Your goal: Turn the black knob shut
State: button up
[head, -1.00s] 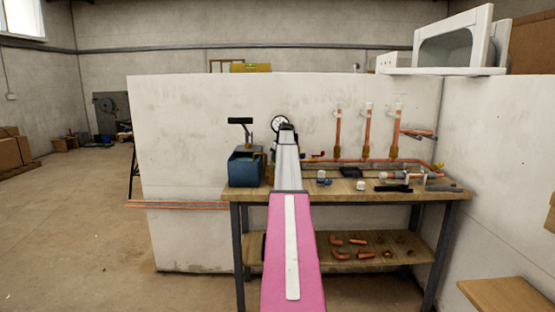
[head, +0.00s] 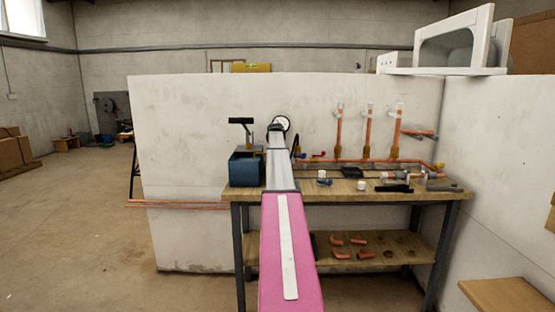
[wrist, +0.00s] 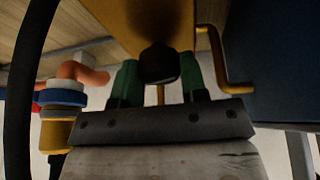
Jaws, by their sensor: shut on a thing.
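The black knob (wrist: 160,62) sits on a brass-coloured body (wrist: 140,22) in the wrist view. My gripper (wrist: 160,78) has its two green fingers on either side of the knob and is shut on it. The knob's far side and its marking, if any, are hidden, so I cannot tell how far it is turned. In the head view my arm covers the knob and the fingers, in front of the low wall beside the blue box (head: 246,170).
A copper pipe with a blue ring (wrist: 62,97) stands close left of the fingers; a dark cable (wrist: 22,90) hangs further left. The blue box's side (wrist: 275,60) is close on the right.

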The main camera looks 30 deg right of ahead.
jog(key=shift+m, duration=0.7)
jog(key=shift+g, duration=0.3)
jog(key=o, duration=0.9)
jog(key=shift+r, duration=0.1)
jog(key=v, duration=1)
jog(key=shift+a+r, duration=0.25)
jog(key=shift+r, duration=0.05)
